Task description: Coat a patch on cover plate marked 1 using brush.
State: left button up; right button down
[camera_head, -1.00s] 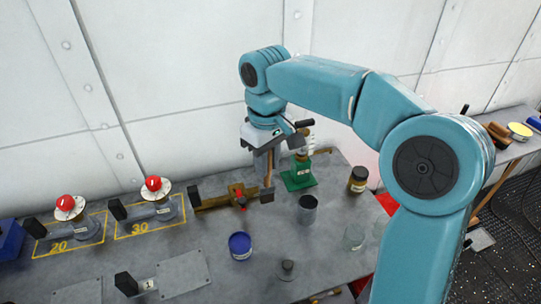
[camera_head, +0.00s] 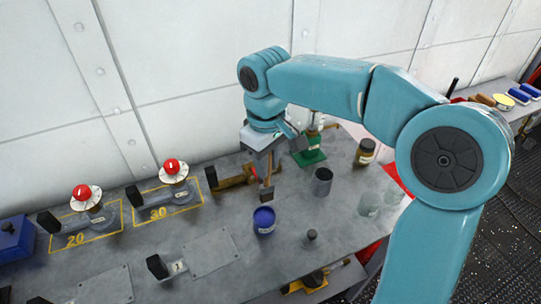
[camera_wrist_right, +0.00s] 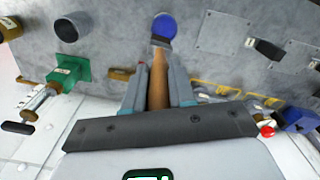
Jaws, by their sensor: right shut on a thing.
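My right gripper (camera_head: 266,178) is shut on the brush (camera_head: 267,192), which hangs head down over the bench. In the right wrist view the brush's wooden handle (camera_wrist_right: 150,88) runs between the fingers (camera_wrist_right: 155,85), and its far end meets the edge of the blue pot (camera_wrist_right: 163,27). In the head view the blue pot (camera_head: 264,222) stands just in front of the brush head; whether they touch cannot be told. The cover plate (camera_head: 213,252) lies flat to the left of the pot, with a tag marked 1 (camera_head: 177,267) beside it. My left gripper is not in view.
A green-based device (camera_head: 308,157) is behind. Red-knobbed valves (camera_head: 175,168) stand at left. A black-handled block (camera_head: 157,266) stands by the tag.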

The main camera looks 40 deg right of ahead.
aim_at(264, 188)
jog(key=shift+s+a, duration=0.1)
jog(key=shift+a, duration=0.3)
jog(key=shift+a+f+b, duration=0.15)
jog(key=shift+f+b, duration=0.15)
jog(key=shift+b, duration=0.05)
notch_tip(264, 188, down, 6)
jog(key=b, duration=0.5)
jog(key=shift+r, duration=0.25)
jog(key=shift+f+b, duration=0.4)
jog(key=shift+f, duration=0.1)
dwell(1.3)
